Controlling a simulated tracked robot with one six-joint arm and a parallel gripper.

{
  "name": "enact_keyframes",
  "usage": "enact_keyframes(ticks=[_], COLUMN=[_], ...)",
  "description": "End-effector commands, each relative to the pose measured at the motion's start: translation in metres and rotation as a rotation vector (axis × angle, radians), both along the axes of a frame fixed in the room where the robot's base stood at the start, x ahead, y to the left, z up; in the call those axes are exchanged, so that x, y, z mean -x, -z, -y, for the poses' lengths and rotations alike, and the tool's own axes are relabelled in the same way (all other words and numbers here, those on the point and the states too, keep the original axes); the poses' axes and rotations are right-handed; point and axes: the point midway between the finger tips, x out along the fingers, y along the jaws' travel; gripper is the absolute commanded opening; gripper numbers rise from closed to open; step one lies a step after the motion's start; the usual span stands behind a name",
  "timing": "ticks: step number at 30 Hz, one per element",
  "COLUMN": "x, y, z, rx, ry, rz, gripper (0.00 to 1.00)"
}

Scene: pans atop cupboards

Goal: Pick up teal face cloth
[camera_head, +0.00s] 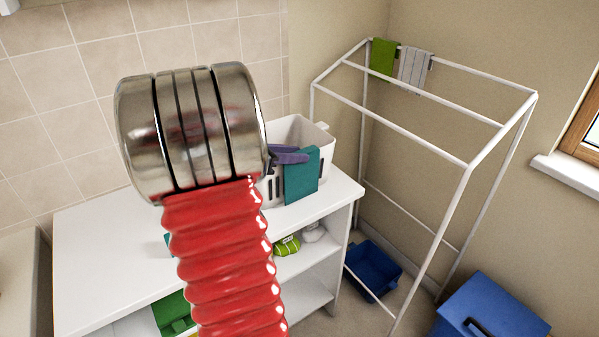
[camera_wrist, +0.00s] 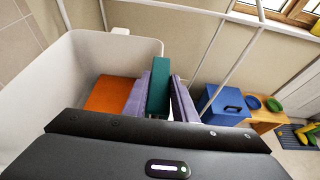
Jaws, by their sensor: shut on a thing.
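The teal face cloth (camera_head: 301,178) is at the right front side of the white basket (camera_head: 316,134) on the white cupboard. It hangs down against the outside of the basket; whether part of it goes over the rim is hard to tell. My gripper (camera_head: 288,155) has purple fingers at the cloth's upper part. In the wrist view the teal cloth (camera_wrist: 159,86) sits between my two purple fingers, which are shut on it. The white basket (camera_wrist: 122,48) also shows in the wrist view, with an orange cloth (camera_wrist: 108,94) inside.
A white drying rack (camera_head: 468,165) stands right of the cupboard (camera_head: 110,240), with green (camera_head: 382,57) and grey (camera_head: 413,68) cloths hanging at its back. A blue tub (camera_head: 372,268) and a blue lidded box (camera_head: 490,310) are on the floor. My red arm hides much of the cupboard top.

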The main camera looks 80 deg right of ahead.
Motion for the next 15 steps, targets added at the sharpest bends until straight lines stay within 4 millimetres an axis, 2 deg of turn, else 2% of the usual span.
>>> enact_keyframes(ticks=[8,15], x=[0.000,0.000], y=[-0.003,-0.029], z=[0.000,0.000], rx=[0.002,0.004], ry=[-0.001,0.000], rz=[0.000,0.003], gripper=[0.00,0.00])
